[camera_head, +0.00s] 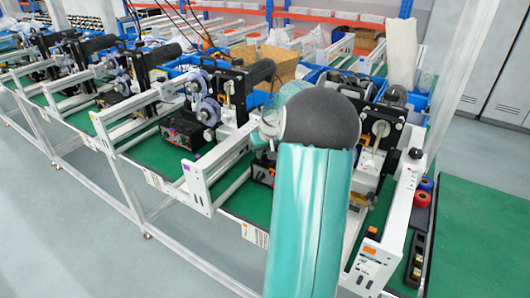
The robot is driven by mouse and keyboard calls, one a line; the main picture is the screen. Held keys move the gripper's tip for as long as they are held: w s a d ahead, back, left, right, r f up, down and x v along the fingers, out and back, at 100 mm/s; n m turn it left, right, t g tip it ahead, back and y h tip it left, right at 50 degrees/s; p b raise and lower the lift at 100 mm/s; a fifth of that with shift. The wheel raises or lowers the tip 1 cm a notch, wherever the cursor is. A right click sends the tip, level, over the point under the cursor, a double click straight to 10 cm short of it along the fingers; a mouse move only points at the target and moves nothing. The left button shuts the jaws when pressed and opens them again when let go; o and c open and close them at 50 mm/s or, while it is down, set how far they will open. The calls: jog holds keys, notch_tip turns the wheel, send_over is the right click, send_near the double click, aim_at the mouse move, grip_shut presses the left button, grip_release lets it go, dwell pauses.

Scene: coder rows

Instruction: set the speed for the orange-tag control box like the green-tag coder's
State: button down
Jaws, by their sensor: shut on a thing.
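My teal arm (312,215) fills the middle of the view and hides much of the rightmost coder row. My gripper (264,145) shows only in part at the left edge of the arm, low over a black control box (262,172). It is shut on what seems to be that box's knob; the fingertips and the knob are not clear. An orange tag (370,250) is on the white frame at the right front. Another black control box (186,138) with red lights or knobs stands in the row to the left. I cannot make out a green tag.
More coder rows run back to the left on green bench tops (235,200) with white rails. Cardboard boxes (283,65) stand behind. Red and blue rolls (423,192) lie at the right edge of the bench. Grey floor is clear at the front left.

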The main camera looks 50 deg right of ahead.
jog(key=shift+w+a+m+g+h, duration=0.15)
jog(key=shift+m+g+h, duration=0.2)
jog(key=shift+m, duration=0.95)
jog(key=c, duration=1.2)
grip_release()
jog(key=shift+c, duration=0.2)
jog(key=v, duration=1.4)
jog(key=shift+w+a, duration=0.1)
